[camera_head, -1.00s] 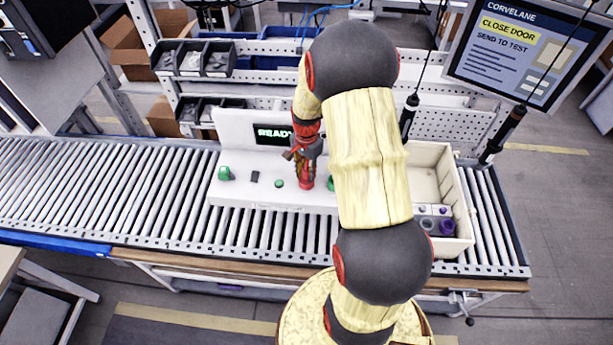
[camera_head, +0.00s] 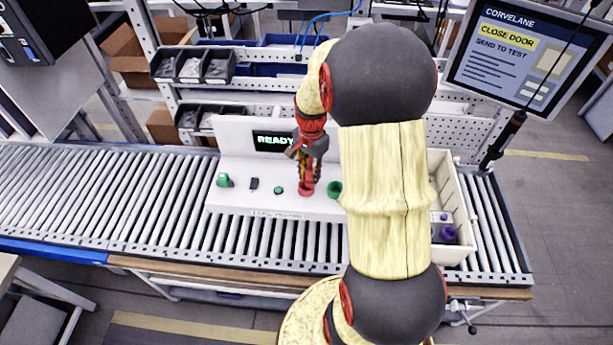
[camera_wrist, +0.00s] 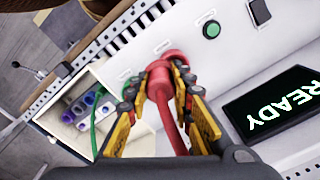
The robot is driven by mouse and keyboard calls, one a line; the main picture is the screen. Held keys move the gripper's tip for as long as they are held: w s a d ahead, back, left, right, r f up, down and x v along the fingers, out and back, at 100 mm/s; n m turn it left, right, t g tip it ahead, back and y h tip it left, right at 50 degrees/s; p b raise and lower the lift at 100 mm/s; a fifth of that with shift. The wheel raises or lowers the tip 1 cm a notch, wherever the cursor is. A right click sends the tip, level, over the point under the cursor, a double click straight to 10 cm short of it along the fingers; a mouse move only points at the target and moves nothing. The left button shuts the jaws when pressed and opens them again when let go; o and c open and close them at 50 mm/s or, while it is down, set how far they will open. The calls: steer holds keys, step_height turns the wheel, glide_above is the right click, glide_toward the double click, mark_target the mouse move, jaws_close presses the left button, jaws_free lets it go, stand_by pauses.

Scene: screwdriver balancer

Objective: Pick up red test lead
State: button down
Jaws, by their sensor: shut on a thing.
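The red test lead (camera_wrist: 159,82) runs between the fingers of my gripper (camera_wrist: 161,108) in the wrist view. My gripper is shut on it, with yellow-and-black finger links on either side. In the head view, my gripper (camera_head: 308,172) points down over the white test fixture (camera_head: 260,203). Red (camera_head: 306,190) shows just below the fingertips at the panel surface. I cannot tell whether the lead's end is clear of its socket. A green socket or plug (camera_head: 335,188) sits just right of my gripper, and a green cable (camera_wrist: 96,128) shows in the wrist view.
The fixture stands on a roller conveyor (camera_head: 110,205), with a lit READY display (camera_head: 273,142) behind and a green button (camera_head: 278,190) to the left. A cream bin (camera_head: 464,225) with purple-topped items stands at right, partly behind my arm. Hanging tool (camera_head: 500,140) at far right.

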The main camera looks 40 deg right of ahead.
steer(key=s+a+r+b, duration=0.1)
steer(key=s+r, duration=0.2)
steer(key=s, duration=0.2)
steer(key=s+a+r, duration=0.2)
steer(key=s+r, duration=0.1)
steer(key=s, duration=0.2)
steer(key=shift+s+a+r+b, duration=0.2)
steer(key=shift+s+a+b, duration=0.1)
steer(key=shift+b, duration=0.1)
